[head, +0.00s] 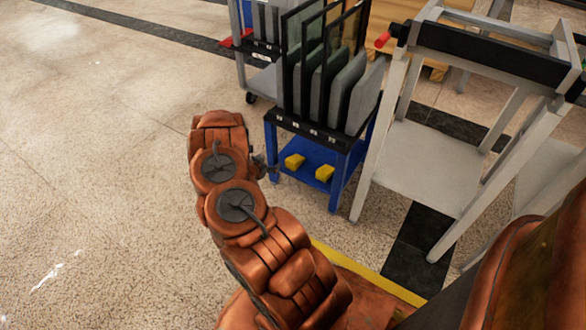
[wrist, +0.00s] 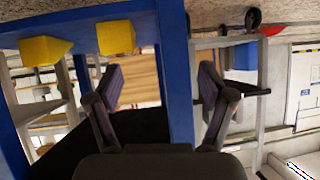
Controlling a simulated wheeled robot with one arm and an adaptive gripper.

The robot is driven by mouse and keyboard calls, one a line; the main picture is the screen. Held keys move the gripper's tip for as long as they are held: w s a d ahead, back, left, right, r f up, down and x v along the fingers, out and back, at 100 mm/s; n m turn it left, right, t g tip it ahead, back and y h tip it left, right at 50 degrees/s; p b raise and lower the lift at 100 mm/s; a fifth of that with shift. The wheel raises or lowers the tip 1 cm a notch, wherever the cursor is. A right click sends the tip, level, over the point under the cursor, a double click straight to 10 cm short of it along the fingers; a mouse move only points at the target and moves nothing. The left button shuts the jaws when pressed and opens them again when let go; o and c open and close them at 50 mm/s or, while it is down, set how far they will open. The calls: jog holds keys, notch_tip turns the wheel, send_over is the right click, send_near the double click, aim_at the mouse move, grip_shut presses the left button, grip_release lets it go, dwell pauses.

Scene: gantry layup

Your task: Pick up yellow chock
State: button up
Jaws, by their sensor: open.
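Two yellow chocks lie on the lower shelf of a blue cart (head: 336,200) in the head view. One chock (head: 294,161) is nearer my gripper, and the other (head: 324,172) is farther right. In the wrist view, which looks upside down, one chock (wrist: 116,37) sits near the left finger and the other (wrist: 44,49) farther left. My gripper (wrist: 160,88) is open, with nothing held between its fingers. In the head view my gripper (head: 265,166) is small and partly hidden by my arm, at the left side of the cart, beside the nearer chock.
A black rack with several upright panels (head: 340,85) stands on top of the blue cart. Blue corner posts (wrist: 175,75) border the shelf opening. A grey frame table (head: 420,165) stands close on the right. Another cart stands behind. The floor at left is clear.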

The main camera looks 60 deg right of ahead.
aim_at(291, 164)
jog(key=s+d+f, duration=0.1)
jog(key=s, duration=0.1)
jog(key=s+d+f+g+h+b, duration=0.1)
jog(key=s+d, duration=0.1)
jog(key=s+d+f+g+h, duration=0.1)
jog(key=s, duration=0.1)
jog(key=shift+s+d+f+m+b, duration=0.25)
jog(key=shift+s+m+b, duration=0.05)
jog(key=shift+w+d, duration=0.15)
jog(key=shift+w, duration=0.25)
jog(key=shift+b+x, duration=0.3)
jog(key=shift+x, duration=0.65)
jog(key=shift+d+f, duration=0.2)
jog(key=shift+d, duration=0.15)
jog(key=b+x, duration=0.1)
jog(key=x, duration=0.2)
jog(key=b+x, duration=0.1)
jog(key=shift+w+d+b, duration=0.2)
jog(key=shift+w+b, duration=0.1)
jog(key=shift+w, duration=0.1)
jog(key=shift+r, duration=0.15)
jog(key=c, duration=1.3)
